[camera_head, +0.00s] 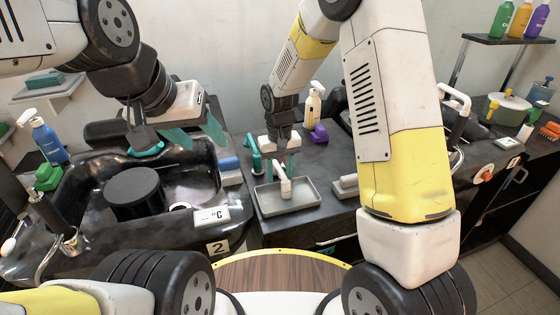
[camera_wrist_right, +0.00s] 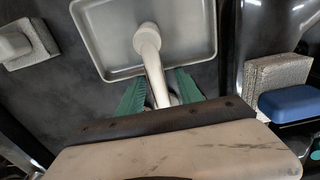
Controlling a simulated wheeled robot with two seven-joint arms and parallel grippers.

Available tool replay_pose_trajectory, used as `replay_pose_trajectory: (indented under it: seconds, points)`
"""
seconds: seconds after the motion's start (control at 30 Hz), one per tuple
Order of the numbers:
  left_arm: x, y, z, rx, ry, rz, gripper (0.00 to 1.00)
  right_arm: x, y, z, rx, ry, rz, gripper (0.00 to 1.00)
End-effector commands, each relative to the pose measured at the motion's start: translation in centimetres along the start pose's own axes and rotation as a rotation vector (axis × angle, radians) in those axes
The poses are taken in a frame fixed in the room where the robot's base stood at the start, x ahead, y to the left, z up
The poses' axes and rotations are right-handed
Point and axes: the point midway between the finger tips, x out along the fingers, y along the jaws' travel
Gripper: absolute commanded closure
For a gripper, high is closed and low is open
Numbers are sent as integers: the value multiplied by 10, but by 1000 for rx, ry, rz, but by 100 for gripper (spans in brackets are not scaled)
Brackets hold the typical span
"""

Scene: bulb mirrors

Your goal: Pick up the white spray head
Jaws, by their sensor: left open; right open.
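The white spray head (camera_head: 285,187) is over the grey tray (camera_head: 309,200) in the head view, with its lower end inside the tray's outline. In the right wrist view the spray head (camera_wrist_right: 147,40) has a rounded end over the tray (camera_wrist_right: 98,42) and a stem running back between my green fingers. My right gripper (camera_head: 281,167) is open directly above the tray, its fingers (camera_wrist_right: 160,82) on either side of the stem. I cannot tell whether they touch it. My left gripper (camera_head: 186,139) is open and empty over the black basin at left.
A black basin (camera_head: 70,215) with a round black block (camera_head: 134,192) fills the left. A blue sponge (camera_head: 229,163) lies left of the tray, and a pale block (camera_head: 345,187) right of it. A cream bottle (camera_head: 313,105) stands behind. Dark counter surrounds the tray.

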Motion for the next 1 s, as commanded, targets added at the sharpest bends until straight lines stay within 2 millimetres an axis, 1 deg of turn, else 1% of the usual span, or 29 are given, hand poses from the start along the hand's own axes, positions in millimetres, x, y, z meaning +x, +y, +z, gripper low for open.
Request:
replay_pose_trajectory:
  seconds: [0.53, 0.57, 0.7, 0.77, 1.0]
  points:
    - [0, 0, 0, 0, 0, 0, 47, 4, 0, 0, 0, 0, 0, 57]
    - [0, 0, 0, 0, 0, 0, 47, 4, 0, 0, 0, 0, 0, 61]
    - [0, 0, 0, 0, 0, 0, 47, 4, 0, 0, 0, 0, 0, 89]
    - [0, 0, 0, 0, 0, 0, 47, 4, 0, 0, 0, 0, 0, 100]
    - [0, 0, 0, 0, 0, 0, 47, 4, 0, 0, 0, 0, 0, 100]
